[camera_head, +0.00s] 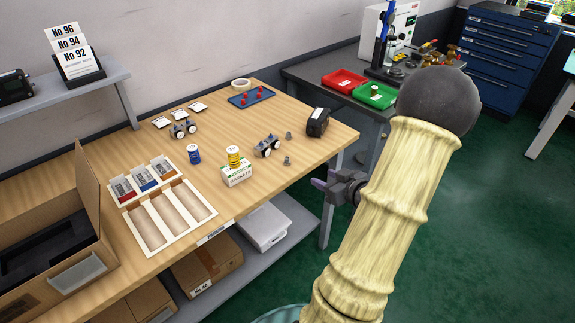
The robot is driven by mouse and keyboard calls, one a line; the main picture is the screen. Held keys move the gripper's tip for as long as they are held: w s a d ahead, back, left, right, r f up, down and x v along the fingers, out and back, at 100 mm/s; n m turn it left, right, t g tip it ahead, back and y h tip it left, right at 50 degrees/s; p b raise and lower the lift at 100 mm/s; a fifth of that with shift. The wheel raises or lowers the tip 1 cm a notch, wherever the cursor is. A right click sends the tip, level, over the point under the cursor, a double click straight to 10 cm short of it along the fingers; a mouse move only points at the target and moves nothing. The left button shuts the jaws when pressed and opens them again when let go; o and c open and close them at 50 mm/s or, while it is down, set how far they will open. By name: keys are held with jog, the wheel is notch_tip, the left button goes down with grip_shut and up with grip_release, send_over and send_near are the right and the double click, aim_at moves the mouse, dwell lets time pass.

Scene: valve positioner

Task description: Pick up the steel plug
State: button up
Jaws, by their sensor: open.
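Two small grey metal pieces stand on the wooden bench, one near a black box (289,135) and one closer to the front edge (287,160). They look like plugs or fittings, but they are too small to tell which is the steel plug. My gripper (322,191) is open, just off the bench's front right edge, to the right of and lower in the picture than both pieces. It touches neither. My cream-sleeved arm hides part of the gripper.
The wooden bench (325,148) also bears a black box (318,122), grey valve parts (267,146), a gasket box (237,173) with a yellow can (234,156), a blue can (194,154) and a white tray (162,242). Red (344,80) and green (375,96) trays are beyond.

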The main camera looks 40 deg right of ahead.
jog(key=shift+w, duration=0.1)
send_near(289, 162)
jog(key=x, duration=0.3)
jog(key=shift+d+f+b, duration=0.1)
jog(key=shift+f+b, duration=0.1)
jog(key=shift+b, duration=0.1)
jog(key=x, duration=0.5)
jog(key=shift+w+r, duration=0.1)
jog(key=shift+r, duration=0.1)
jog(key=shift+c, duration=0.3)
grip_shut()
dwell(0.3)
